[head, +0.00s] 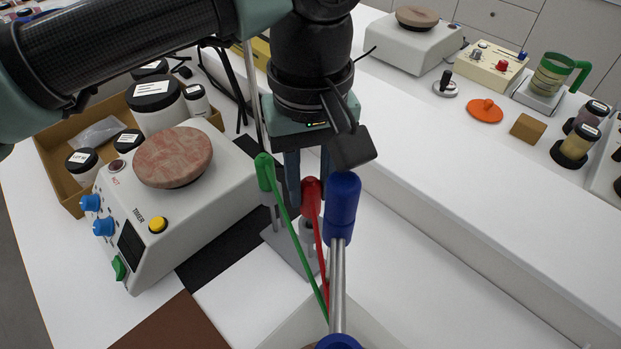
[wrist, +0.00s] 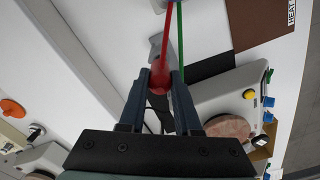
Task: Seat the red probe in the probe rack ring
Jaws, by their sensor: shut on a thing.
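My gripper (head: 308,190) is shut on the red probe (head: 311,186), pointing down. In the wrist view the red probe (wrist: 160,74) sits between the two fingertips of my gripper (wrist: 159,80), with a red lead running from it. A grey metal piece, which looks like the probe rack (head: 285,248), is below and behind the probe. Part of it shows in the wrist view (wrist: 155,46). The rack ring is hidden or too small to make out. I cannot tell whether the probe touches the rack.
A green-handled probe (head: 264,172) with a green lead stands just left of my gripper. A blue handle (head: 342,205) on a metal shaft stands in front at right, partly covering my gripper. A hot plate (head: 175,215) is at left.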

